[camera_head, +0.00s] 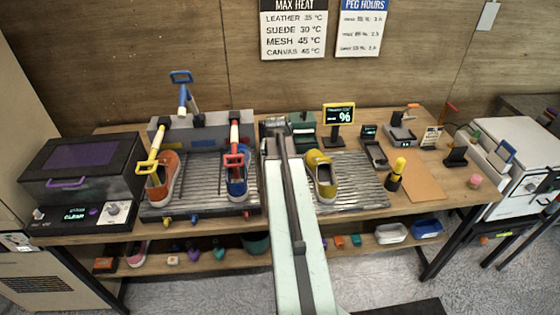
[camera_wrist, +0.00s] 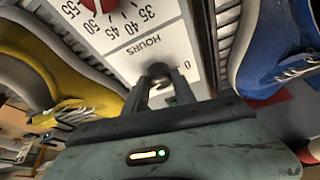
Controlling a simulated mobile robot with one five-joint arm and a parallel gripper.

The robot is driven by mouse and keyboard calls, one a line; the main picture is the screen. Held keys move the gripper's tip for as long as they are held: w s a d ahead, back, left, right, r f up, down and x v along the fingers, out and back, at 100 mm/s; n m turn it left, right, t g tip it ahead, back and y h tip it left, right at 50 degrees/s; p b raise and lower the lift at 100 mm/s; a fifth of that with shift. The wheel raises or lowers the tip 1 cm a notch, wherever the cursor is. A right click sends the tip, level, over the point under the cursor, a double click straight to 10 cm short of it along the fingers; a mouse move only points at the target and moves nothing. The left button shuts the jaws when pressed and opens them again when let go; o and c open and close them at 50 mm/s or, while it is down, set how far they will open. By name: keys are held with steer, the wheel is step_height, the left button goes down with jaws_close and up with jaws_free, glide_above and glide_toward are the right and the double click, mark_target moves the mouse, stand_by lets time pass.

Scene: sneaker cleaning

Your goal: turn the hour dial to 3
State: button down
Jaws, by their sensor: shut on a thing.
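The hour dial (camera_wrist: 158,72) is a small dark round knob on a white panel (camera_wrist: 168,45) marked HOURS. It shows in the wrist view. My gripper (camera_wrist: 160,85) has its two dark fingers on either side of the knob and is shut on it. A printed mark that looks like a 0 shows right of the knob; the other hour marks are hidden by my fingers and gripper body. I cannot read the dial's setting. In the head view my arm covers the middle of the bench, and the dial cannot be made out.
A blue sneaker (camera_head: 237,178) and a yellow sneaker (camera_head: 321,177) stand on ribbed racks on either side of my arm. A second dial (camera_wrist: 98,4), with a red part and numbers such as 35 to 50, is near the hour dial. An orange sneaker (camera_head: 163,180) stands farther left.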

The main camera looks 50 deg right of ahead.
steer(key=shift+m, duration=0.4)
steer(key=c, duration=1)
jaws_free()
steer(key=shift+c, duration=0.2)
steer(key=shift+r, duration=0.1)
steer(key=p+v, duration=0.7)
steer(key=shift+r, duration=0.25)
steer(key=shift+a, duration=0.15)
